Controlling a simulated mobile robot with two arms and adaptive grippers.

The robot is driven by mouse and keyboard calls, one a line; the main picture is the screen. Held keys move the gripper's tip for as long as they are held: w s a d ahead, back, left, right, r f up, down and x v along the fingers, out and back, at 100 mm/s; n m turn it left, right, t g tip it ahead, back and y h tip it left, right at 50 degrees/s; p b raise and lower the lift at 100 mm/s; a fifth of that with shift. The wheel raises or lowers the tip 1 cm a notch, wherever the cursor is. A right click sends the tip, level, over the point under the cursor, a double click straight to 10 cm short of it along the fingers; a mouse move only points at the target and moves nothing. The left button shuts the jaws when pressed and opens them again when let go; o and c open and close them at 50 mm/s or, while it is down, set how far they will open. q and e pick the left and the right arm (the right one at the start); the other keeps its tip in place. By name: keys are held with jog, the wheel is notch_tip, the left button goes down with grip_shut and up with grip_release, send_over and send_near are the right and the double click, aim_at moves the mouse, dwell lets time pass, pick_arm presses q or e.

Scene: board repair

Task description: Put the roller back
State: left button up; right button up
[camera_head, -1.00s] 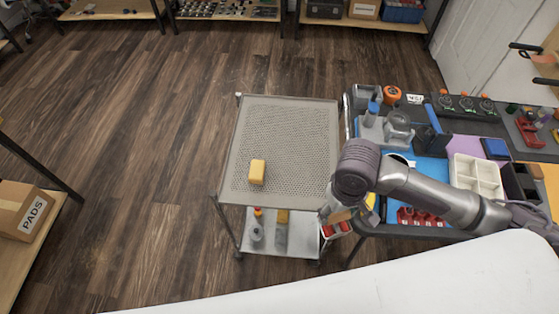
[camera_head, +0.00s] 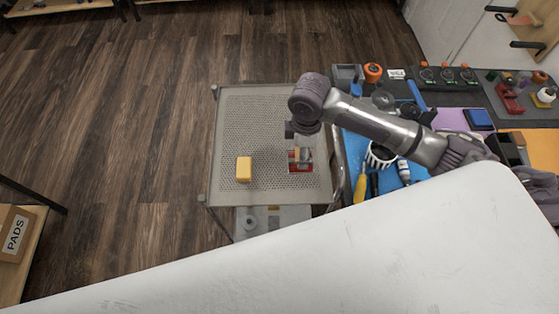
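My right arm comes in from the right, and its dark gripper (camera_head: 302,130) hangs over the right part of the perforated cart top (camera_head: 255,115). A small red item (camera_head: 300,167) with a pale and brownish part shows just below the gripper. I cannot tell whether the fingers hold it or whether it rests on the cart. No roller can be made out for certain; the red item is too small to identify. A yellow block (camera_head: 244,169) lies on the cart, left of the red item. My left gripper is not in view.
The workbench at right holds a blue mat (camera_head: 357,148), a yellow-handled tool (camera_head: 360,188), a white bottle (camera_head: 404,170) and an orange roll (camera_head: 373,72). A white surface fills the foreground. The cart top's left and back are clear, with open floor to its left.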

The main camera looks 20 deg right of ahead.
jog(key=w+a+f, duration=0.1)
jog(key=f, duration=0.1)
jog(key=w+a+f+p, duration=0.1)
jog(key=a+f, duration=0.1)
jog(key=f, duration=0.1)
jog(key=a+f, duration=0.2)
jog(key=shift+w+a+f, duration=0.1)
jog(key=shift+w+f, duration=0.15)
jog(key=shift+w, duration=0.15)
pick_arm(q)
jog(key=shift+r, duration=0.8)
pick_arm(e)
jog(key=shift+f, duration=0.3)
